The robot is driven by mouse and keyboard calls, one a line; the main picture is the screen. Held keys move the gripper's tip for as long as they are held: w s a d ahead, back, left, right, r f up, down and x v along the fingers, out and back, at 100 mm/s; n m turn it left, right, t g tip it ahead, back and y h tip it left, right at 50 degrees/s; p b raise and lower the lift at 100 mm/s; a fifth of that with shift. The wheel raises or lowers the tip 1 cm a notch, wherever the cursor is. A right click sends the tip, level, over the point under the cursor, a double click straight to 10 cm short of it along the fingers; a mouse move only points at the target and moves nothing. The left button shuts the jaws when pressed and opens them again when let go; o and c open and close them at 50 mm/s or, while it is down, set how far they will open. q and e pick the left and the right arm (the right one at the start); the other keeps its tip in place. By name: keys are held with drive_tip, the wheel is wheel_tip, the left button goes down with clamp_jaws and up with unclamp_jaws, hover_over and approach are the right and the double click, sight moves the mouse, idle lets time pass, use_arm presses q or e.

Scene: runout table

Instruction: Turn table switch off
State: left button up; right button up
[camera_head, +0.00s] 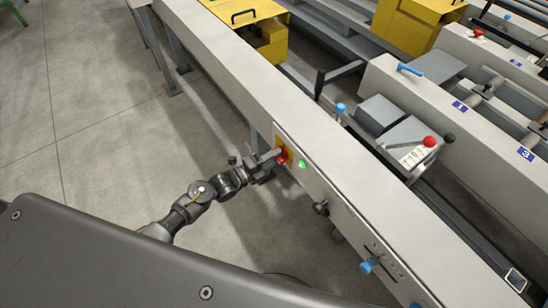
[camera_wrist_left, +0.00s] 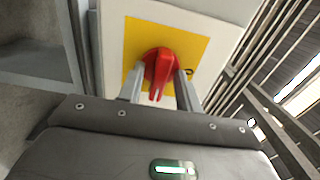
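The table switch is a red rotary knob (camera_wrist_left: 161,68) on a yellow square with a white surround (camera_wrist_left: 196,50). In the head view the red knob (camera_head: 282,156) sits on the side face of the long light-grey table beam (camera_head: 240,75). My left gripper (camera_head: 272,157) reaches it from the left. In the left wrist view its two fingers (camera_wrist_left: 160,82) stand apart, one on each side of the knob, with the knob's handle between them. Gaps show beside the handle; whether the fingertips touch the knob's base I cannot tell. My right gripper is not in view.
A lit green lamp (camera_head: 302,164) is right of the switch. A black knob (camera_head: 321,208) and a blue knob (camera_head: 368,265) stick out further along the beam. Yellow boxes (camera_head: 246,25) stand behind it. The floor (camera_head: 95,130) left of the beam is clear.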

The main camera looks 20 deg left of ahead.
use_arm(q)
clamp_jaws()
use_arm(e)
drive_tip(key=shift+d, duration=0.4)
use_arm(q)
drive_tip(key=shift+n, duration=0.4)
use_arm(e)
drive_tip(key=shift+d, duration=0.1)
use_arm(q)
drive_tip(key=n+p, duration=0.2)
drive_tip(key=n, duration=1.5)
drive_tip(key=shift+s+f, duration=0.1)
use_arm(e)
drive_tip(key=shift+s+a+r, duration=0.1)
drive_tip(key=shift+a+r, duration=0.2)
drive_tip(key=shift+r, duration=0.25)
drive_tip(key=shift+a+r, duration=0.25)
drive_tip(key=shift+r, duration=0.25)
